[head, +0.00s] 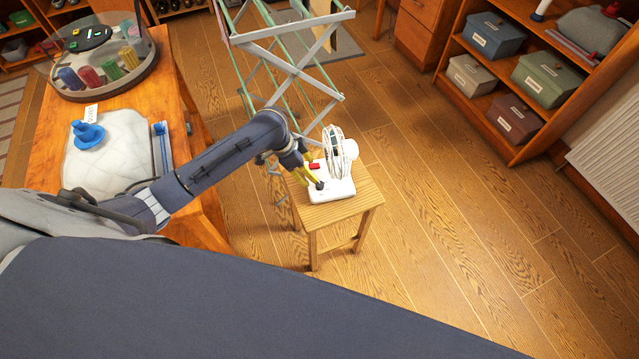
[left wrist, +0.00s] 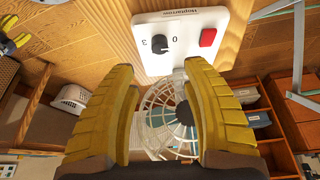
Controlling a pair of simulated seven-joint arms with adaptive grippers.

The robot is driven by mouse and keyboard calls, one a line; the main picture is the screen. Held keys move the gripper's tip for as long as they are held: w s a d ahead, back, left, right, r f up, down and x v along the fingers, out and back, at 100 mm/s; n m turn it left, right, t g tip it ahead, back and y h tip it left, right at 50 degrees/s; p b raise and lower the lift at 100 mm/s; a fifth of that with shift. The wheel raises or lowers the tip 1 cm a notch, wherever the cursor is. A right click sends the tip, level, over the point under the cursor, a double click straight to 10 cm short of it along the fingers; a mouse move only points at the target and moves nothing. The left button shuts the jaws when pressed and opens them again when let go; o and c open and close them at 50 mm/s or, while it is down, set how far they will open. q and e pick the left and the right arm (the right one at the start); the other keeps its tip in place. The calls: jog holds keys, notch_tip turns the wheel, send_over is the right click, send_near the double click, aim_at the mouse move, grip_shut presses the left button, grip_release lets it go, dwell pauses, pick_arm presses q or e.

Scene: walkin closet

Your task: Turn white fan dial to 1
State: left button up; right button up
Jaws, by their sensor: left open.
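The white fan (head: 337,155) stands upright on a small wooden stool (head: 365,192). Its white base (head: 338,192) carries a red switch (head: 314,166), which also shows in the left wrist view (left wrist: 207,38). The dark round dial (left wrist: 159,44) is on the base, with printed marks 3 and 0 beside it; its pointer is too small to read. My left gripper (head: 314,181) is at the base near the dial. In the left wrist view its yellow fingers (left wrist: 163,75) are apart and empty, with the dial beyond the tips, roughly between them.
A metal drying rack (head: 285,60) stands close behind the fan and my left arm. A wooden table (head: 185,110) with a white pillow (head: 110,155) is at the left. Shelves with boxes (head: 552,78) are at the right. The floor right of the stool is clear.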

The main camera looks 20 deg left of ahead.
aim_at(320, 184)
pick_arm(q)
jog(key=x, duration=1)
jog(key=shift+f, duration=0.1)
